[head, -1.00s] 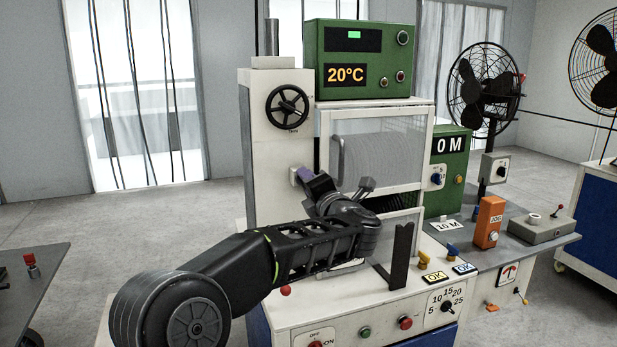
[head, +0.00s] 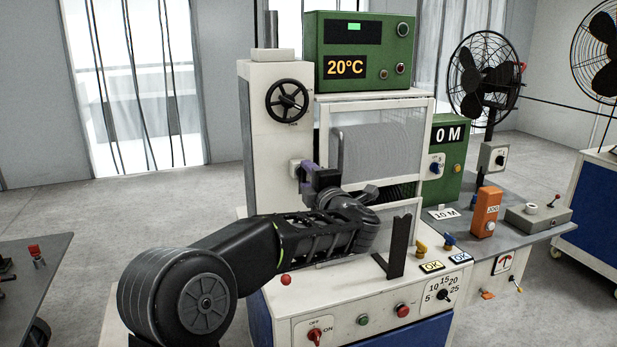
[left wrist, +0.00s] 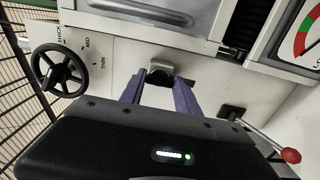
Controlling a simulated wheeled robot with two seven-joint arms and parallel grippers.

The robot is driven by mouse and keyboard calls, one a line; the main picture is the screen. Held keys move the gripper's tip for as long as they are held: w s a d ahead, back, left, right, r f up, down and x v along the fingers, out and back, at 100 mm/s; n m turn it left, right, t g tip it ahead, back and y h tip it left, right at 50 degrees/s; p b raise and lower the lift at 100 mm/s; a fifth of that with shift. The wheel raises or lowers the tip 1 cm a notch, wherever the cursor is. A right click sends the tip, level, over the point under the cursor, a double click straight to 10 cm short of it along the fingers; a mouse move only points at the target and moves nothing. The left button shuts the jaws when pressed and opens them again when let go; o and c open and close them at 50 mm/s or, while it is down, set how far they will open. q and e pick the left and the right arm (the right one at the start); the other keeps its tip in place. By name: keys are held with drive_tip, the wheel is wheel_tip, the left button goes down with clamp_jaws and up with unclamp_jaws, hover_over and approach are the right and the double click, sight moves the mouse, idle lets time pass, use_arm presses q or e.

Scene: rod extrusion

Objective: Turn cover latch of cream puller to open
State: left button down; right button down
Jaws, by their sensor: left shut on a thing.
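The cream puller (head: 272,150) stands in the middle of the head view, with a black handwheel and a see-through front cover (head: 410,125). The cover latch (head: 295,169) is a small fitting on the column, left of the cover. In the left wrist view the dark latch knob (left wrist: 160,74) sits between the tips of two purple fingers. My left gripper (head: 304,169) is shut on this latch; in the left wrist view its fingers (left wrist: 160,84) reach to both sides of it. The fingers partly hide the latch in the head view. My right gripper is out of view.
A green box reading 20°C (head: 360,55) stands on top. A black upright bracket (head: 398,248), a red knob (head: 286,280) and yellow and blue levers stand on the bench near my forearm. In the left wrist view a red-tipped lever (left wrist: 290,156) is at right.

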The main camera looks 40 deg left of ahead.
use_arm(q)
drive_tip(key=c, duration=0.9)
unclamp_jaws()
drive_tip(key=shift+d, duration=0.1)
drive_tip(key=b+v, duration=0.1)
drive_tip(key=v, duration=0.6)
drive_tip(key=shift+s+d, duration=0.25)
drive_tip(key=shift+d, duration=0.05)
